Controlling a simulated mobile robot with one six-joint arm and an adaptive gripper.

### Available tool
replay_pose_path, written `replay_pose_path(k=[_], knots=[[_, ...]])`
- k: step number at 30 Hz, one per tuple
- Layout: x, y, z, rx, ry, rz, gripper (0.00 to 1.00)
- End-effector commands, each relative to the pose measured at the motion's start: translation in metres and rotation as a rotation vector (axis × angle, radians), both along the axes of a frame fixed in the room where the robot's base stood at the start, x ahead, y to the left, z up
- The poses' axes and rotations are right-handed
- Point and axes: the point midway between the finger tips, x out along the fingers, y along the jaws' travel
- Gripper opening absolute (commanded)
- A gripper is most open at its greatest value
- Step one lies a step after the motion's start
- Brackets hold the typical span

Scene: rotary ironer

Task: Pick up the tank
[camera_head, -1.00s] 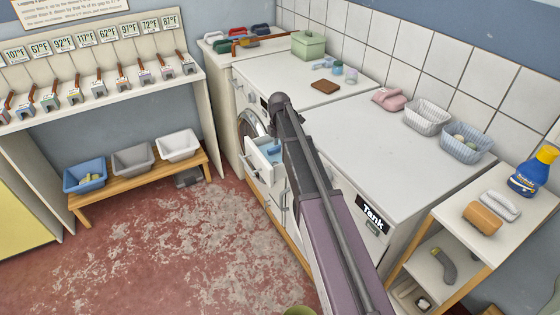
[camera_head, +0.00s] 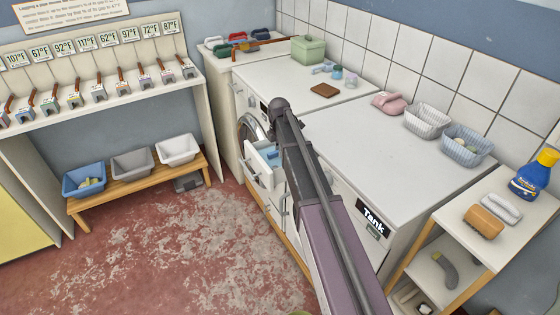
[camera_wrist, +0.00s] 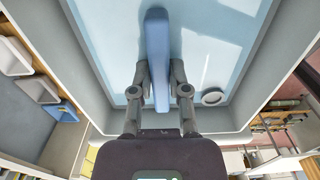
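A "Tank" label (camera_head: 373,216) is on the front of the nearer white machine. An open white drawer (camera_head: 256,166) with a blue part inside juts from the machine fronts. I take this drawer to be the tank. In the wrist view it is a grey-rimmed tray (camera_wrist: 96,108) with a pale blue inside, a raised blue bar (camera_wrist: 157,30) and a small round grey fitting (camera_wrist: 213,97). My gripper (camera_wrist: 159,75) has a finger against each side of the bar and looks shut on it. In the head view my arm hides the gripper and part of the drawer.
Three bins, blue (camera_head: 84,181), grey (camera_head: 132,162) and white (camera_head: 178,149), sit on a wooden bench at left. A white shelf unit (camera_head: 515,235) stands at right. Baskets (camera_head: 427,120) and a brown block (camera_head: 324,90) lie on the machine tops. The floor (camera_head: 190,255) at left is clear.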

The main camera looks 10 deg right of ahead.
Motion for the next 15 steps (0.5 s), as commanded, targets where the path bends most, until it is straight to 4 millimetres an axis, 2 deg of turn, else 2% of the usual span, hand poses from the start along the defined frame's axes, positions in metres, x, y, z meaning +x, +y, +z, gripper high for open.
replay_pose_path(k=[15], knots=[[-0.0009,-0.0002,0.0012,-0.001,0.003,0.000,0.00]])
